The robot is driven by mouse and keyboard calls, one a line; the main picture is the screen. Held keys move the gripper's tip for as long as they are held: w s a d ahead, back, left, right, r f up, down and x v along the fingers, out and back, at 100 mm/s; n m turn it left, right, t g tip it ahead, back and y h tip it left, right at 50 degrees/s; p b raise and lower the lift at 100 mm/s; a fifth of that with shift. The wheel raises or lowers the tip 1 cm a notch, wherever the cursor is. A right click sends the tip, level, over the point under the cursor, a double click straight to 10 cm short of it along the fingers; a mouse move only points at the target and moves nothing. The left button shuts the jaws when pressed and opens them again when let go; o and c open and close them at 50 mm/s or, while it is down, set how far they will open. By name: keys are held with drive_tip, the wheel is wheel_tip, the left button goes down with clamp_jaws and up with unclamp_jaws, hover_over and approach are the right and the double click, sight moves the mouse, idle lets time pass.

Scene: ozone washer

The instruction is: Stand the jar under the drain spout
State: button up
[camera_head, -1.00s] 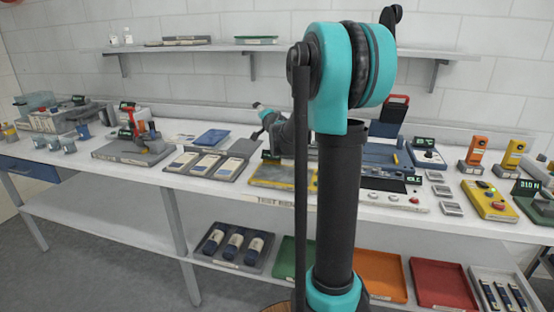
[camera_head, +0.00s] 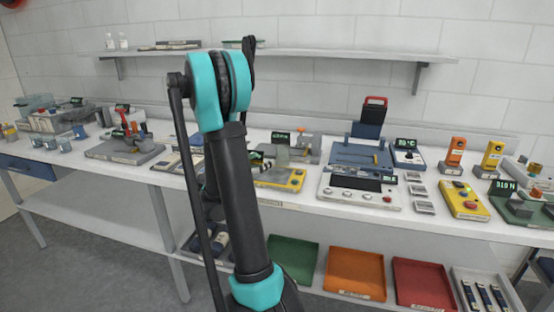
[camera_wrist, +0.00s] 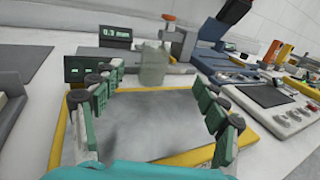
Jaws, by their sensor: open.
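A pale, see-through cylinder (camera_wrist: 153,66), which looks like the jar, stands at the far edge of the yellow-edged plate (camera_wrist: 180,158) in the wrist view. A grey fixture (camera_wrist: 182,44) with an orange top stands just behind and right of it. I cannot tell whether its spout is above the cylinder. The cylinder also shows in the head view (camera_head: 282,154), right of my arm. My gripper (camera_wrist: 156,78) is open and empty over the plate, its fingers spread on either side, with the cylinder beyond the fingertips. In the head view the gripper is mostly hidden behind my arm.
A small display (camera_wrist: 105,37) stands behind and left of the plate. A white panel with knobs (camera_head: 358,190) and a blue device (camera_head: 362,155) stand to the right. Small cups (camera_head: 65,145) stand at the far left. Coloured trays (camera_head: 355,272) lie on the lower shelf.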

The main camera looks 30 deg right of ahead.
approach(283, 146)
drive_tip(key=d, duration=0.2)
drive_tip(key=s+d+r, duration=0.1)
drive_tip(key=shift+d, duration=0.1)
drive_tip(key=shift+x, duration=2.6)
drive_tip(key=shift+w+f, duration=0.15)
drive_tip(key=shift+w, duration=0.05)
drive_tip(key=c, duration=1.5)
